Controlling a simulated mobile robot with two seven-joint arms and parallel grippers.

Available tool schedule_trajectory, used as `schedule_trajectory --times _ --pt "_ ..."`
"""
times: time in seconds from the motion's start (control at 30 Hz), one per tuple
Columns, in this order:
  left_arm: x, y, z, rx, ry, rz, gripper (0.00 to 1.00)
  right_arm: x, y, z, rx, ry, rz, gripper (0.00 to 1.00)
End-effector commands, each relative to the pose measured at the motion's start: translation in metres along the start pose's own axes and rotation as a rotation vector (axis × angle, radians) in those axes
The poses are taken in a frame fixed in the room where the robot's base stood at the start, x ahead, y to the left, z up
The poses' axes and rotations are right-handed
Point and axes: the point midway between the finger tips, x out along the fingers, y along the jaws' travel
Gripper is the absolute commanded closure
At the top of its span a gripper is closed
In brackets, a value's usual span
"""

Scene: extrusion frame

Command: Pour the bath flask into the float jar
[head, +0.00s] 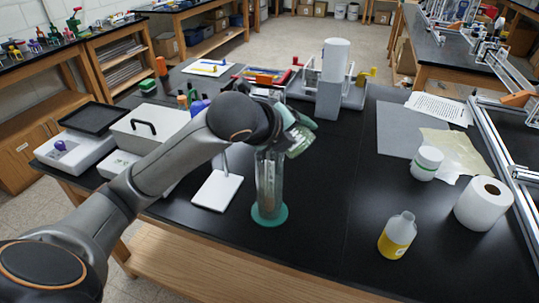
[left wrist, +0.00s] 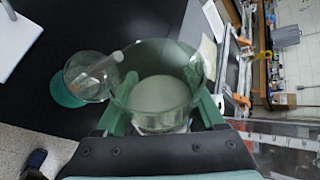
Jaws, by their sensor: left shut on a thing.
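My left gripper (head: 298,138) is shut on the bath flask, a clear glass vessel. The bath flask (left wrist: 160,88) sits between the green fingers in the left wrist view, with pale, cloudy liquid inside. In the head view the gripper and wrist largely hide it. The float jar (head: 268,185) is a tall clear cylinder on a round green base, upright on the black bench, just below and left of the gripper. It also shows in the left wrist view (left wrist: 88,80), left of the flask, with a thin rod-like float (left wrist: 104,64) inside. My right gripper is not in view.
A white stand (head: 217,190) is left of the jar. Grey-white boxes (head: 148,128) lie farther left. A white cylinder apparatus (head: 334,78) stands behind. A yellow-filled bottle (head: 397,238), white tub (head: 427,163) and paper roll (head: 482,204) are right.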

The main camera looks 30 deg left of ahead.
Motion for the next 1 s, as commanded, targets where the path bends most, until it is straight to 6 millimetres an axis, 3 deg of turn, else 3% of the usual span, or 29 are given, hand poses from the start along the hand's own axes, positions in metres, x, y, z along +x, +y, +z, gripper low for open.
schedule_trajectory --times 1.0 --pt "0.0015 0.0010 -0.0016 -0.051 0.031 -0.022 0.88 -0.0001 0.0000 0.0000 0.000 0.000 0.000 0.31"
